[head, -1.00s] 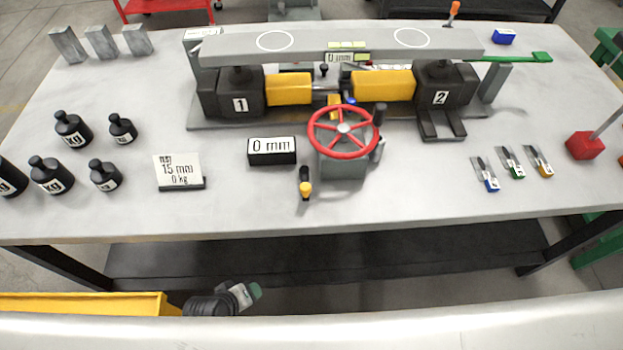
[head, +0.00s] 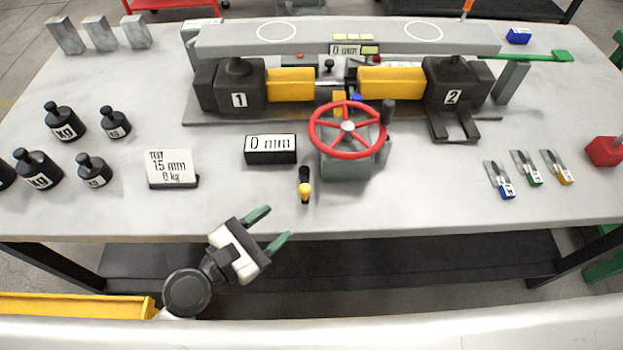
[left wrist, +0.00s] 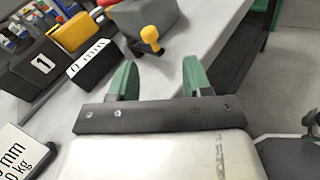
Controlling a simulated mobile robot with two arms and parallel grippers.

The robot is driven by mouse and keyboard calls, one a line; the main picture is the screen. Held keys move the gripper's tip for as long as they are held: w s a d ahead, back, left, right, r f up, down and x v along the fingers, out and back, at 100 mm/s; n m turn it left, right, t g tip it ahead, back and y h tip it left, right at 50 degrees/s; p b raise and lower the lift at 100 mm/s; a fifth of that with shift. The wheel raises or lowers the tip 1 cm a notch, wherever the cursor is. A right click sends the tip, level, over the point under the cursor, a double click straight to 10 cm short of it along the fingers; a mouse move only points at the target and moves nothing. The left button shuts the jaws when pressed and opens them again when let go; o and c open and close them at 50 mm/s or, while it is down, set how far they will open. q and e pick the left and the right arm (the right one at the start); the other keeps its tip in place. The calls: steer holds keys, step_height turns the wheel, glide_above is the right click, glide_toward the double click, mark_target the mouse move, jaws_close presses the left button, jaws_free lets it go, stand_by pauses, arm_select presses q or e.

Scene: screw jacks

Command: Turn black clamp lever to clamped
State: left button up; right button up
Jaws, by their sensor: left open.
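A short black lever with a yellow knob (head: 304,187) lies at the front of the bench, left of the red handwheel (head: 347,130). Its yellow end points to the front edge; it also shows in the left wrist view (left wrist: 150,38). A black upright handle (head: 387,112) stands at the wheel's right rim. I cannot tell for sure which black part is the clamp lever, nor any clamped mark. My left gripper (head: 273,227) is open and empty, its green fingers at the bench's front edge, below and left of the yellow-knobbed lever. They show in the left wrist view (left wrist: 160,76). My right gripper is out of view.
The jack blocks "1" (head: 238,85) and "2" (head: 452,84) stand behind the wheel. A "0 mm" display (head: 270,150) and a "15 mm" card (head: 171,168) stand left of the lever. Black weights (head: 64,122) are farther left. The bench front between card and lever is clear.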

mark_target(300, 193)
arm_select(q)
steer(key=n, duration=0.2)
steer(key=w+n+t, duration=0.1)
steer(key=shift+w+r+n, duration=0.2)
steer(key=shift+r+n, duration=0.2)
steer(key=p+x, duration=0.1)
steer(key=x, duration=0.9)
steer(key=shift+w+d+f, duration=0.1)
steer(key=shift+d, duration=0.05)
jaws_close()
